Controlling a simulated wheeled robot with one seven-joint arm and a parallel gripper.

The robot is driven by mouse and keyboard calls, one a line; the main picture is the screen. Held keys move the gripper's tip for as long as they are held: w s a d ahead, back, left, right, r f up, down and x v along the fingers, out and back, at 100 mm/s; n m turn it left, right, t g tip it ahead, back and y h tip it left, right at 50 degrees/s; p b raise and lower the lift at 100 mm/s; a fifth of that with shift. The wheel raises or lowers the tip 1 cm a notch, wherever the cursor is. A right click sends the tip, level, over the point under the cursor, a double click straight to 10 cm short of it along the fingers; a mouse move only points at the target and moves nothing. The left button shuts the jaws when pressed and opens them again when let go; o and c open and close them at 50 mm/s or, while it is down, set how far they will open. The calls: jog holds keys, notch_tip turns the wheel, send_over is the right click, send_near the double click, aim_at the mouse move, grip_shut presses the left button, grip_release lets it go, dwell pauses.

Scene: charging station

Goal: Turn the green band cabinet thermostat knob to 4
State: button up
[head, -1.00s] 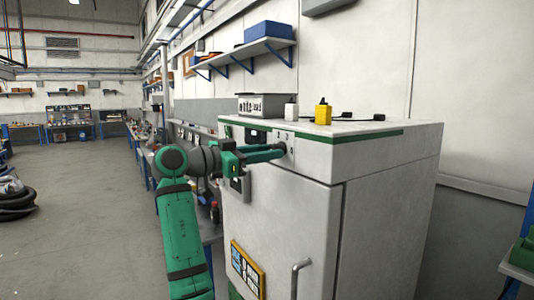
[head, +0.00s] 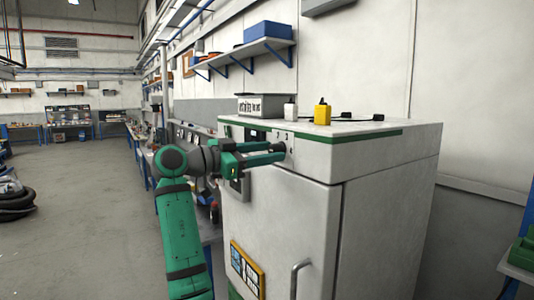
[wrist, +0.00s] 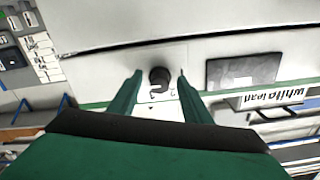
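The pale cabinet (head: 390,215) with a green band (head: 345,138) along its top edge stands right of my arm in the head view. Its dark round knob (wrist: 159,76) is on the front panel, with small digits beside it, in the wrist view. In the head view the knob (head: 281,147) is partly behind my fingertips. My gripper (wrist: 160,74) is open, with one finger on each side of the knob and a visible gap to both. In the head view my gripper (head: 274,153) is at the panel. The knob's pointer setting cannot be read.
A yellow bottle (head: 322,113), a white bottle (head: 290,110) and a labelled box (head: 262,105) stand on or behind the cabinet top. The cabinet door has a grey bar handle (head: 297,278). A dark display (wrist: 243,71) is beside the knob.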

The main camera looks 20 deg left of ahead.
jog(key=v, duration=1)
jog(key=shift+s+a, duration=0.2)
jog(key=shift+s, duration=0.1)
jog(key=shift+a, duration=0.1)
